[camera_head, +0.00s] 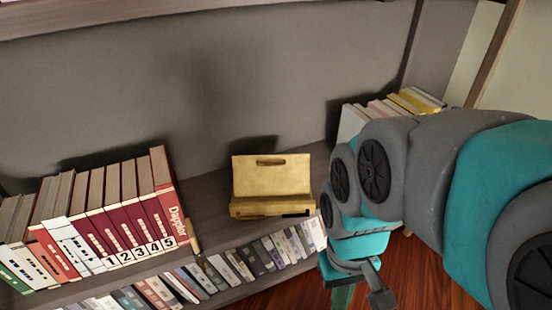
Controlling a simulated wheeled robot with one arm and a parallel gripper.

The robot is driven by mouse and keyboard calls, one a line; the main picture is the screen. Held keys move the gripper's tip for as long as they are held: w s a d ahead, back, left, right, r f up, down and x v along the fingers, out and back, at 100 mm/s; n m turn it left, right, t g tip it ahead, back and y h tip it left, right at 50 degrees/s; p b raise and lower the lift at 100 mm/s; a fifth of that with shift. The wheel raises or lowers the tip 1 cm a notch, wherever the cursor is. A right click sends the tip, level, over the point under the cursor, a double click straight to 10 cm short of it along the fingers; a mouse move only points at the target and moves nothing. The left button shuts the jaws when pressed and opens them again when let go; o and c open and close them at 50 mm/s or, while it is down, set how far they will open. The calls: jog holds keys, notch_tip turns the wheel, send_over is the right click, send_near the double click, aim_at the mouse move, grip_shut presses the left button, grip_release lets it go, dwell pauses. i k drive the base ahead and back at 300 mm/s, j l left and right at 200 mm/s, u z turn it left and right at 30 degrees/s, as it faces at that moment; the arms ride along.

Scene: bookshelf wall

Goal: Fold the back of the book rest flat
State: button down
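The book rest (271,184) is a yellow-tan stand on the grey-brown shelf, in the middle of the head view. Its back panel (272,176) stands up, leaning away, with a dark slot near its top edge. A low ledge runs along its front, with a dark mark at the lower right. My gripper (362,297) is at the bottom, right of the book rest and lower than it, in front of the shelf and apart from it. It is partly cut off by the frame edge, and its finger opening is unclear.
A row of red, white and green books (100,222) stands left of the book rest. More books (395,112) stand behind my arm at the right. A lower shelf holds many thin spines (265,258). Bare shelf (212,205) lies beside the rest. Wooden floor (425,275) shows lower right.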

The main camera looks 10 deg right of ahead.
aim_at(284, 175)
jog(key=k+j+z, duration=0.15)
jog(key=z, duration=0.25)
jog(key=k+z, duration=0.2)
jog(key=z, duration=0.15)
jog(key=k+j+z, duration=0.1)
jog(key=z, duration=0.3)
jog(key=k+l, duration=0.05)
jog(key=k, duration=0.05)
